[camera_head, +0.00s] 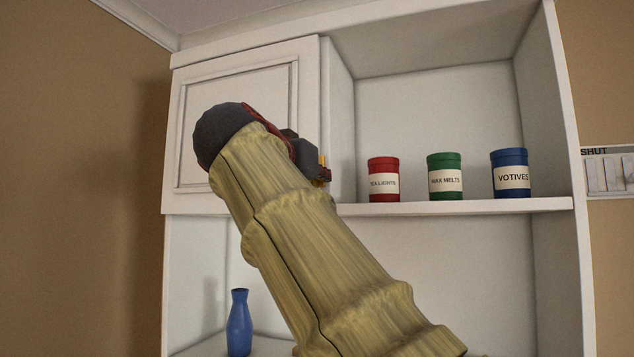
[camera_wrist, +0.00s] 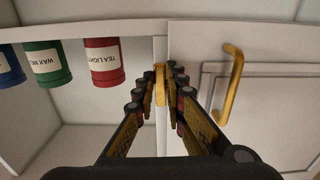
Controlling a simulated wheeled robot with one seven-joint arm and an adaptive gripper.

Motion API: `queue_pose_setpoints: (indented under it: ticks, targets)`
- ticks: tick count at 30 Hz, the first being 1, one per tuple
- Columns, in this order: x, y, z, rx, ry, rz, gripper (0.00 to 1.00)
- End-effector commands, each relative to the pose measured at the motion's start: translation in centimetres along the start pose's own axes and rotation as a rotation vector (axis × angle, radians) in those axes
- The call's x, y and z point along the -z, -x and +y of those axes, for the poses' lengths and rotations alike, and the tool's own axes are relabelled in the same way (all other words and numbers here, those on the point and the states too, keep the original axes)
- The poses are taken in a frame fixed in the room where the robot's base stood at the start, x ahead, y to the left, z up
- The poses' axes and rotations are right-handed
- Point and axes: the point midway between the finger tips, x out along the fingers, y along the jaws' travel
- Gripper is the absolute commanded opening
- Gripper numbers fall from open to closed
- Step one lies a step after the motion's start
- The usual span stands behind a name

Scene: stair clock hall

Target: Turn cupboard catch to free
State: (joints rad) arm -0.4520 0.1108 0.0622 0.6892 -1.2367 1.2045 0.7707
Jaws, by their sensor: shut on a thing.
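The cupboard door (camera_head: 237,80) is white and panelled, at the upper left of the shelf unit, and looks closed. In the wrist view the door (camera_wrist: 285,55) carries a brass bar handle (camera_wrist: 232,85). The brass catch (camera_wrist: 160,82) is a narrow piece at the door's edge, beside the frame post. My gripper (camera_wrist: 160,90) is shut on the catch, with a finger on each side of it. The catch looks upright in the wrist view; its lower part is partly hidden by the fingers. In the head view my arm hides the catch and most of my gripper (camera_head: 322,175).
Red (camera_head: 384,180), green (camera_head: 445,176) and blue (camera_head: 510,173) labelled tins stand on the open shelf (camera_head: 470,206) right of the cupboard. A blue vase (camera_head: 239,325) stands below. A panel marked "SHUT" (camera_head: 608,172) is on the wall at right.

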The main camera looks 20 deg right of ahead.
Motion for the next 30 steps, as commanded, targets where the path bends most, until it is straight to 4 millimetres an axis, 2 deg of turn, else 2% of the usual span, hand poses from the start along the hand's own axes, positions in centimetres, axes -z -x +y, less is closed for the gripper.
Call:
queue_pose_setpoints:
  ticks: [19,20,28,30]
  targets:
    - [-0.36,-0.12,-0.23,-0.001,-0.042,-0.006,0.0]
    - [-0.35,-0.12,-0.22,-0.001,-0.042,-0.006,0.14]
    - [-0.17,-0.06,-0.11,0.0,-0.043,-0.003,0.29]
    - [-0.13,-0.05,-0.09,0.0,-0.044,-0.002,0.3]
